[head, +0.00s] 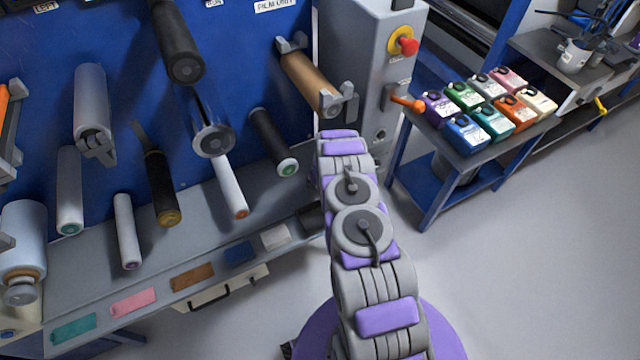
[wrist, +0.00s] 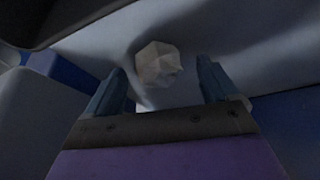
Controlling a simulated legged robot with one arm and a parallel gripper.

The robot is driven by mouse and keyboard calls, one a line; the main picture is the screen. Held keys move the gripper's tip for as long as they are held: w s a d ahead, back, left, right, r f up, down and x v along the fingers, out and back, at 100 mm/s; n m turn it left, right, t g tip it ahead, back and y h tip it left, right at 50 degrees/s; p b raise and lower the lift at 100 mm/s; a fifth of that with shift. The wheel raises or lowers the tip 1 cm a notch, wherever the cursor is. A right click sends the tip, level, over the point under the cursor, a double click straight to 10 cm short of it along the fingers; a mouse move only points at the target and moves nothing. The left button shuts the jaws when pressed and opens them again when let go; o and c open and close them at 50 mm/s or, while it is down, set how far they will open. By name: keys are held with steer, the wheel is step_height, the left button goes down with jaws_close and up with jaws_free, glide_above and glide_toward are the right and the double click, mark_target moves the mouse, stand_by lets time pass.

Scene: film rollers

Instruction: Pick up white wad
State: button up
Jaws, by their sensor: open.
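The white wad (wrist: 158,64) is a small crumpled, faceted lump in the upper middle of the wrist view. It rests against a pale grey-white surface. My gripper (wrist: 162,80) is open, with one blue-grey finger on each side of the picture. The wad shows between and just beyond the fingertips, with space on both sides of it. I cannot tell how far in front of the fingers it is. In the head view the wad is not visible, and my gripper is hidden behind my purple and grey arm.
A blue panel with several film rollers (head: 92,105) stands at the left, above a grey shelf (head: 200,240) with coloured pads. A grey control box with a red button (head: 409,47) is beside my arm. A blue table (head: 432,205) holds several coloured jugs. Floor at right is clear.

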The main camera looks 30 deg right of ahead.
steer(key=shift+c, duration=0.2)
steer(key=c, duration=1)
